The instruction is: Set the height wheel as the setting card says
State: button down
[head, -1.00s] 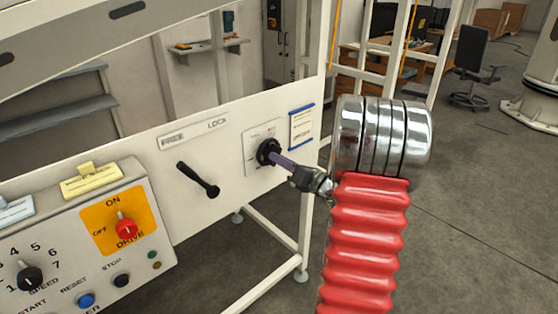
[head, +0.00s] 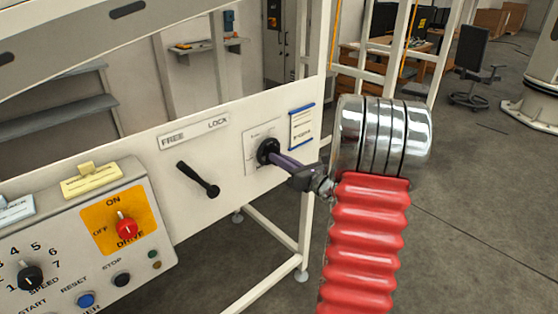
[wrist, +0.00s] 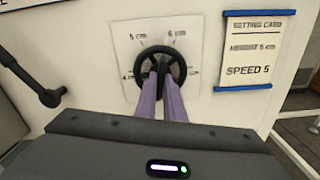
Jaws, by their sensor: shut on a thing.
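The height wheel (wrist: 146,54) is a black spoked handwheel on a white scale plate (wrist: 122,38). The plate's readable labels include 5 cm at upper left and 6 cm at upper right; the lower labels are partly hidden. A pointer on the wheel cannot be made out. My gripper (wrist: 160,72) has its purple fingers shut on the wheel, near its middle and lower part. In the head view the wheel (head: 266,147) is also held by my gripper (head: 272,155). The setting card (wrist: 253,50), edged in blue tape, reads height 5 cm and speed 5.
A black lever (head: 198,180) sits left of the wheel under the FREE and LOCK label (head: 194,132). Further left is a control box with a red drive switch (head: 126,229) and a speed knob (head: 29,277).

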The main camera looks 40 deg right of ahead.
jog(key=shift+n, duration=4.2)
jog(key=c, duration=1.9)
grip_release()
jog(key=shift+o, duration=0.2)
jog(key=s, duration=1.4)
jog(key=shift+d, duration=0.2)
